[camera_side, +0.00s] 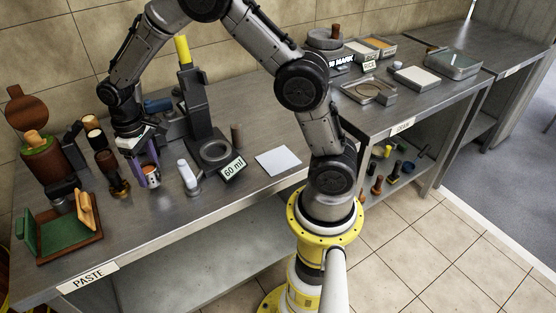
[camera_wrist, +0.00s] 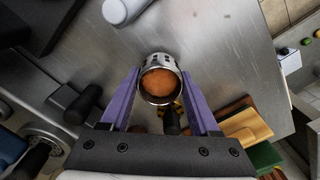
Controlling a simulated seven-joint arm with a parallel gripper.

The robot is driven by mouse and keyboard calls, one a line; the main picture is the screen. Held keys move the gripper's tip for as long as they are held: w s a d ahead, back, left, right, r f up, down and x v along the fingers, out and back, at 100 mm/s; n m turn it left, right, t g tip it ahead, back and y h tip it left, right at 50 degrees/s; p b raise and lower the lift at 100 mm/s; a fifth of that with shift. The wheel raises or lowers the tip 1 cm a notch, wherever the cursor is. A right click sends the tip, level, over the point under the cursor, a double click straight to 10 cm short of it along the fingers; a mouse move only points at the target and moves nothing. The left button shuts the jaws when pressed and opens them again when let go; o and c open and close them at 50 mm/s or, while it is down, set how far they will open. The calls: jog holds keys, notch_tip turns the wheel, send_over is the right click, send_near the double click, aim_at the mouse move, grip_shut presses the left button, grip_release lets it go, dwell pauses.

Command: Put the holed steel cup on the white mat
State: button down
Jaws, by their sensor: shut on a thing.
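The steel cup (camera_side: 152,181) is in my gripper at the left part of the bench. In the wrist view the cup (camera_wrist: 158,60) shows dark slots in its wall and an orange-brown filling inside. My gripper (camera_side: 147,172) points down, its purple fingers on both sides of the cup; the fingers (camera_wrist: 160,76) also show in the wrist view, shut on it. Whether the cup's base touches the bench I cannot tell. The white mat (camera_side: 278,161) lies flat and bare near the bench's front edge, well to the right of my gripper.
A white bottle (camera_side: 187,175) stands just right of the cup. Between cup and mat are a dark stand (camera_side: 199,110) with a round base and a "60 ml" sign (camera_side: 232,169). Dark-brown grinders (camera_side: 108,165) and a green-sided wooden box (camera_side: 62,232) are to the left.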

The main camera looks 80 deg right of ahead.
aim_at(147, 167)
dwell(0.3)
notch_tip(147, 167, up, 10)
jog(key=shift+f, duration=0.1)
jog(key=s+d+r, duration=0.2)
jog(key=s+d, duration=1.4)
jog(key=s, duration=0.4)
jog(key=s+f, duration=0.6)
jog(key=s, duration=0.3)
jog(key=shift+d+f, duration=0.25)
jog(key=shift+f, duration=0.1)
jog(key=shift+f, duration=2.85)
